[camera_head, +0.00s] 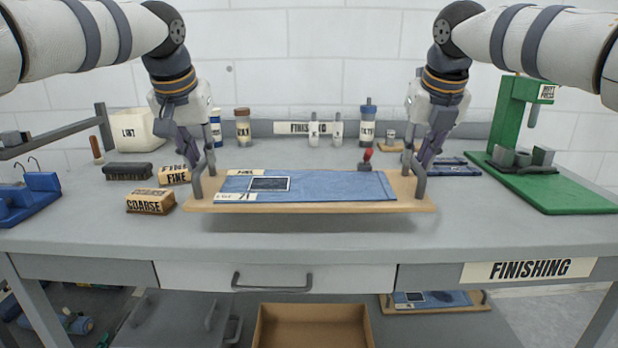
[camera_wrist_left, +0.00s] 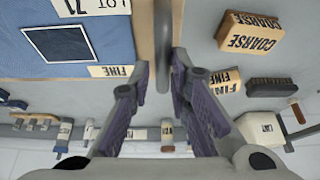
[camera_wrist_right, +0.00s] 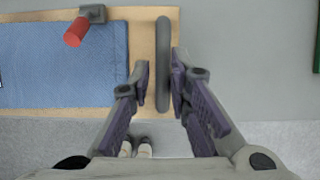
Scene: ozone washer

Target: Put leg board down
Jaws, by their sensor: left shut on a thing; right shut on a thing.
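The leg board (camera_head: 310,207) is a light wooden board with blue denim (camera_head: 335,187) on top, a dark framed patch, paper labels and a red-tipped clamp (camera_head: 367,160) at its far edge. It looks level above the table's front part, with a shadow beneath it. My left gripper (camera_head: 204,162) is shut on the grey handle at its left end; the handle (camera_wrist_left: 163,45) lies between the fingers in the left wrist view. My right gripper (camera_head: 420,160) is shut on the right-end handle, which also shows in the right wrist view (camera_wrist_right: 163,60). The board's underside is hidden.
COARSE (camera_head: 151,201) and FINE (camera_head: 174,175) blocks and a brush (camera_head: 128,171) lie left of the board. A green press (camera_head: 540,180) stands right. Bottles (camera_head: 243,125) line the back. Another similar board (camera_head: 435,307) lies on the lower shelf beside an open box (camera_head: 313,310).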

